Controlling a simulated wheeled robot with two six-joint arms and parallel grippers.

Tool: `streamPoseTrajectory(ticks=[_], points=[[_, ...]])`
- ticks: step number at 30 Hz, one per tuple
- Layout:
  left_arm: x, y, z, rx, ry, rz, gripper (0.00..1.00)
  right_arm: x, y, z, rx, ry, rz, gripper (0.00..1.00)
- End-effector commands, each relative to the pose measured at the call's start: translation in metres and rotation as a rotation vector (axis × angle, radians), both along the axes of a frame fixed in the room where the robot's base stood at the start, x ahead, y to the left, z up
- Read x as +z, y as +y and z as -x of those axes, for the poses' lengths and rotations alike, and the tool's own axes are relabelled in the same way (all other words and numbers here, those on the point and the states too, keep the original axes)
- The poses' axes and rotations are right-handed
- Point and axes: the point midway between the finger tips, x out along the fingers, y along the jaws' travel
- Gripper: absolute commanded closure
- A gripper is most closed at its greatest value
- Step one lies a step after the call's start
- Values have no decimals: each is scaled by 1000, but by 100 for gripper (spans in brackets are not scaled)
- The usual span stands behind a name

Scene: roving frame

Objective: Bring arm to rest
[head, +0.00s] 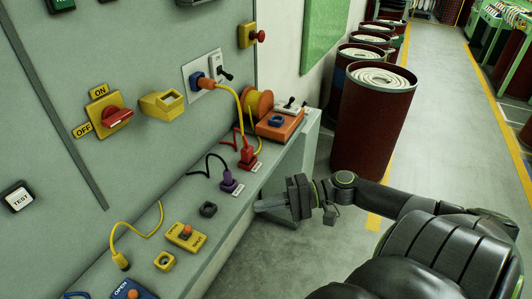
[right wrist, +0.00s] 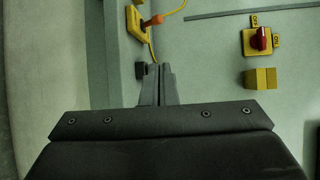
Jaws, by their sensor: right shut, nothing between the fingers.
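My right gripper (head: 260,207) is shut and empty, held out beside the front edge of the grey shelf (head: 215,212). Its fingers point left toward the panel, and no object is between them. In the right wrist view the two fingers (right wrist: 158,72) lie together, with panel parts beyond them. My right arm comes in from the lower right. My left gripper is not in view.
The panel carries a red switch (head: 117,118) and a yellow block (head: 162,105). On the shelf stand a purple plug (head: 230,183), a red plug (head: 247,158) and an orange box (head: 280,124). Dark red barrels (head: 372,130) stand beyond.

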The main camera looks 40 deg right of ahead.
Motion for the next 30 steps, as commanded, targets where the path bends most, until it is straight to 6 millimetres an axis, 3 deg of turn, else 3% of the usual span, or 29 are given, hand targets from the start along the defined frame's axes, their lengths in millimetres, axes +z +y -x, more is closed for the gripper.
streamPoseTrajectory(ticks=[10, 14, 17, 23, 30], points=[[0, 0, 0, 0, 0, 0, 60, -1, 0, 0, -1, 1, 1, 100], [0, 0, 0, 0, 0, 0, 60, -17, -9, -4, -37, 4, 40, 100], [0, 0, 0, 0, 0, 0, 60, -53, -28, -10, -106, 14, 130, 100], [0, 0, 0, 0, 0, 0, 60, -162, -80, -8, -274, 83, 412, 100], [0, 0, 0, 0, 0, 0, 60, -291, -123, 37, -355, 215, 761, 100]])
